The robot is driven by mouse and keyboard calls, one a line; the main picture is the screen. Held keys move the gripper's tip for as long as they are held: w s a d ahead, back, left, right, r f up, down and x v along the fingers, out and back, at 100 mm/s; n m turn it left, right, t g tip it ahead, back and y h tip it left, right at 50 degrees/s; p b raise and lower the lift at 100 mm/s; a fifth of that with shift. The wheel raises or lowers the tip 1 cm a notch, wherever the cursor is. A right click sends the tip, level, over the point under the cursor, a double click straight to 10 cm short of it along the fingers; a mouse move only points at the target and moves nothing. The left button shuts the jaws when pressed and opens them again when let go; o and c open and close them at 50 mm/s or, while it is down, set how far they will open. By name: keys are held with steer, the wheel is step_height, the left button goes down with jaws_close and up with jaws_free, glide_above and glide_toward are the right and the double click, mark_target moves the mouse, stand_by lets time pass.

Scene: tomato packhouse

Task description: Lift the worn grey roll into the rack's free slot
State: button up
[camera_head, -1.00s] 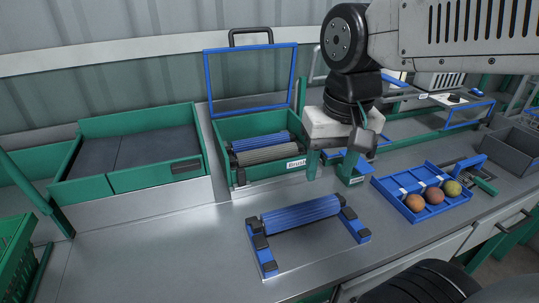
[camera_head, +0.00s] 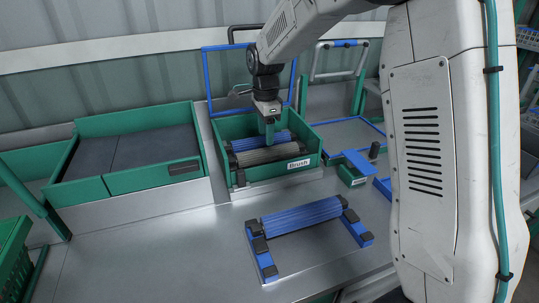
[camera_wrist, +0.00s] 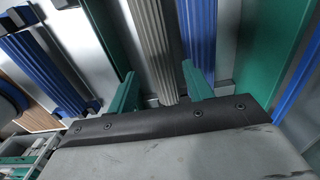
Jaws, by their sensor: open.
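The worn grey roll (camera_head: 266,155) lies in the green box labelled "Brush" (camera_head: 297,163), in front of a blue roll (camera_head: 262,140). The blue rack (camera_head: 265,262) stands on the bench in front of the box. It holds a blue roll (camera_head: 300,216) at its back; between its front end blocks there is no roll. My gripper (camera_head: 270,137) points down over the box, open and empty. In the wrist view my gripper's green fingers (camera_wrist: 160,72) appear one on each side of the grey roll (camera_wrist: 153,45). I cannot tell how far down they reach.
The box's blue-framed lid (camera_head: 208,85) stands open behind it. A green tray with dark panels (camera_head: 130,181) is at the left. The steel bench (camera_head: 170,250) is clear left of the rack.

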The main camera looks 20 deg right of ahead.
steer(key=f, duration=0.7)
steer(key=shift+s+d+f, duration=0.1)
steer(key=shift+d+f, duration=0.15)
steer(key=c, duration=0.9)
